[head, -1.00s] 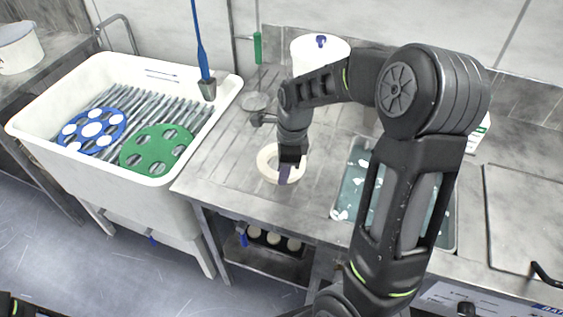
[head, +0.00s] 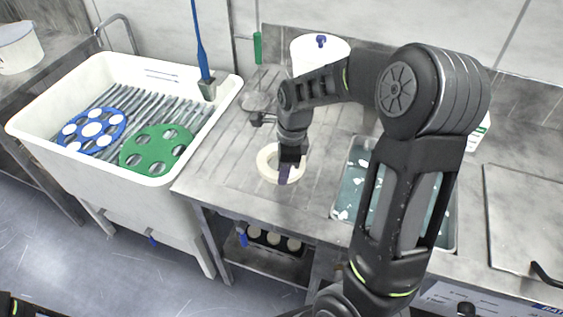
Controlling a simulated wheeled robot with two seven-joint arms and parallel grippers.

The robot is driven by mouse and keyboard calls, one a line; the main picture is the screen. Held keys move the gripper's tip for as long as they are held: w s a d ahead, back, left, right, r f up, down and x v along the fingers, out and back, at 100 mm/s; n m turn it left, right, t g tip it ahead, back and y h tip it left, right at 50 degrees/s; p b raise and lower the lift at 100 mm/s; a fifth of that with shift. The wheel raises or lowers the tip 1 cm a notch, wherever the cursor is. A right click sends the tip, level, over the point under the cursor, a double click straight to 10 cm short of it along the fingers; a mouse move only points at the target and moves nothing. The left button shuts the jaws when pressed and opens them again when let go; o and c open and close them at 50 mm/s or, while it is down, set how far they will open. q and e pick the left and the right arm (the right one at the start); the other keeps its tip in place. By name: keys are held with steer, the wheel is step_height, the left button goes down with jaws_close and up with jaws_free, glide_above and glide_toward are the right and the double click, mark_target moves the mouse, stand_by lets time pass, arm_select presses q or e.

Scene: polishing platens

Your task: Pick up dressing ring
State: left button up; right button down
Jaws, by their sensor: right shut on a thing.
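The dressing ring (head: 265,163) is a cream-white ring on the grey metal bench, left of my right arm in the head view. My right gripper (head: 286,172) points down over the ring's right side and is shut on the ring's wall. The fingers hide part of that side. I cannot tell whether the ring is clear of the bench surface. My left gripper is not in view; only a small dark piece of my left arm shows at the bottom left corner.
A white sink (head: 190,170) at left holds a blue disc (head: 76,143) and a green disc (head: 157,150) with holes. A teal tray (head: 350,185) lies right of the ring, partly behind my arm. A white bucket (head: 313,52) stands behind. The bench (head: 222,170) left of the ring is clear.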

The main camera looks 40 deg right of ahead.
steer(key=shift+r, duration=0.15)
arm_select(q)
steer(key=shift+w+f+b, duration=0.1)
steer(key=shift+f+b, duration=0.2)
steer(key=shift+b, duration=0.05)
arm_select(e)
step_height(320, 180, up, 10)
stand_by(0.7)
